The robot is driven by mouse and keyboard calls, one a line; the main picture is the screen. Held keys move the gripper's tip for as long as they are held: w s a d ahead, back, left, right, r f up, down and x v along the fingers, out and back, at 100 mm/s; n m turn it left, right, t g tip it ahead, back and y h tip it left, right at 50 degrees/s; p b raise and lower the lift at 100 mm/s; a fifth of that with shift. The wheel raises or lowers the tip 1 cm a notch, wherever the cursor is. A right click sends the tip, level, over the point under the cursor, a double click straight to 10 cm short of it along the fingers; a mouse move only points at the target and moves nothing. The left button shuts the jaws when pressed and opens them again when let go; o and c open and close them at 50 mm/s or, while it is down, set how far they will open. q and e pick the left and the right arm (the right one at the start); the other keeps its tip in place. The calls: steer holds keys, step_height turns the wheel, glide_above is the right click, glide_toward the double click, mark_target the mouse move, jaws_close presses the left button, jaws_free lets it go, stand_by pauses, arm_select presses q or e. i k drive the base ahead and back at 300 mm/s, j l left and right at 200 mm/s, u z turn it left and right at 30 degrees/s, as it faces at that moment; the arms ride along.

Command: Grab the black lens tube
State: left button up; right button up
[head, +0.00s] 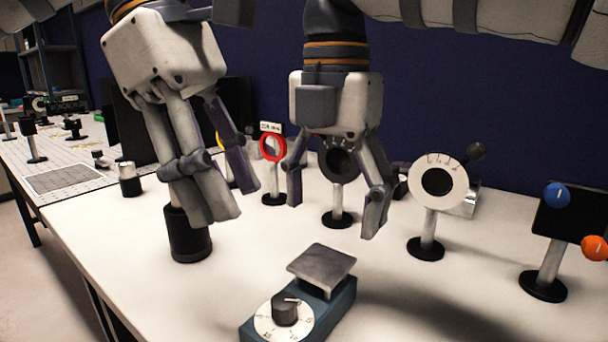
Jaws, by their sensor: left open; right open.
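A black cylinder (189,243), which looks like the black lens tube, stands upright on the white table at the left. Its upper part is hidden behind my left gripper's near finger. My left gripper (236,200) is open and points down, with one finger in front of the cylinder and the other to its right. I cannot tell whether the finger touches it. My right gripper (334,213) is open and empty, pointing down over the middle of the table, in front of a round black mount (340,164).
A blue device with a dial (325,300) and metal plate stands at the front. A red ring mount (272,148), a white disc mount (430,190) and a black panel with coloured knobs (568,216) stand behind and right. A dark blue wall closes the back.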

mark_target(188, 244)
steer(key=k+j, duration=1.2)
steer(key=j, duration=0.1)
